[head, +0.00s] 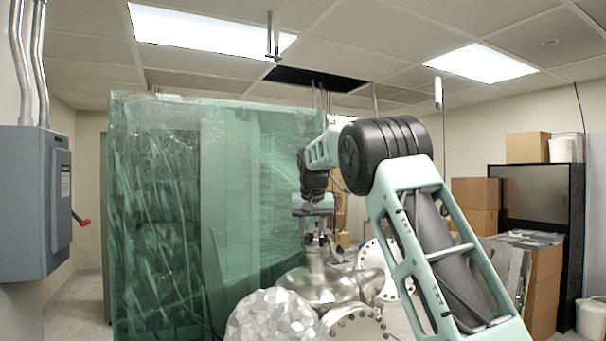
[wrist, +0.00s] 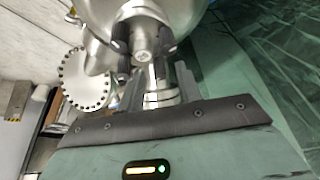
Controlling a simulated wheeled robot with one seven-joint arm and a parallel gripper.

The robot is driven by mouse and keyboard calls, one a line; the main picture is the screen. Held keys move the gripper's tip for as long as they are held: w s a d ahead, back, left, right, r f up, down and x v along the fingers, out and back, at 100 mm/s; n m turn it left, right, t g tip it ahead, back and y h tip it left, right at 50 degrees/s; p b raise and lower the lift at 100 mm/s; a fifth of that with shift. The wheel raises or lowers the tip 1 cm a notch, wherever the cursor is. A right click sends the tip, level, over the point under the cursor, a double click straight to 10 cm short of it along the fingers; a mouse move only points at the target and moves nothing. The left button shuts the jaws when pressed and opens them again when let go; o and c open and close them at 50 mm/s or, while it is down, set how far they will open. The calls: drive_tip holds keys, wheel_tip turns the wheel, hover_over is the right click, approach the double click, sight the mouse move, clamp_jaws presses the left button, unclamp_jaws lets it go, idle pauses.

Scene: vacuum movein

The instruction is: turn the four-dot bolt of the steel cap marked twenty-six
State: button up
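My gripper (head: 318,240) points down over a steel neck (head: 316,262) on top of a shiny rounded steel vessel (head: 325,287) in the head view. In the wrist view my gripper (wrist: 156,82) has its two fingers apart, on either side of a short steel cylinder with a round end (wrist: 143,57). I see no clear grip on it. No number twenty-six and no dot marks can be read, so I cannot tell which part is the four-dot bolt or the marked cap.
A bolted round flange (wrist: 87,80) is left of the fingers in the wrist view. A faceted silvery dome (head: 272,318) and another bolted flange (head: 355,325) are in front. A tall green translucent sheet (head: 215,210) stands close on the left. Boxes (head: 475,205) are at the right.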

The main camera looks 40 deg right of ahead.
drive_tip(key=m, duration=0.2)
drive_tip(key=m+g+h+p, duration=0.1)
drive_tip(key=m, duration=0.1)
drive_tip(key=shift+w+a+r+m, duration=0.1)
drive_tip(key=shift+w+m, duration=0.05)
drive_tip(key=shift+m, duration=0.15)
drive_tip(key=b+v, duration=0.1)
drive_tip(key=v, duration=1.6)
drive_tip(key=shift+w+a+r, duration=0.1)
drive_tip(key=shift+w, duration=0.05)
drive_tip(key=s+a+f+n+t+h+b, duration=0.25)
drive_tip(key=s+a+f+b, duration=0.2)
drive_tip(key=b, duration=0.95)
drive_tip(key=shift+t, duration=0.55)
drive_tip(key=p+x, duration=0.1)
drive_tip(key=x, duration=0.4)
drive_tip(key=d+p+x, duration=0.1)
drive_tip(key=p+x, duration=0.1)
drive_tip(key=x, duration=0.4)
drive_tip(key=s+p+x, duration=0.1)
drive_tip(key=p+x, duration=0.1)
drive_tip(key=x, duration=0.4)
drive_tip(key=shift+d+r, duration=0.2)
drive_tip(key=shift+d, duration=0.05)
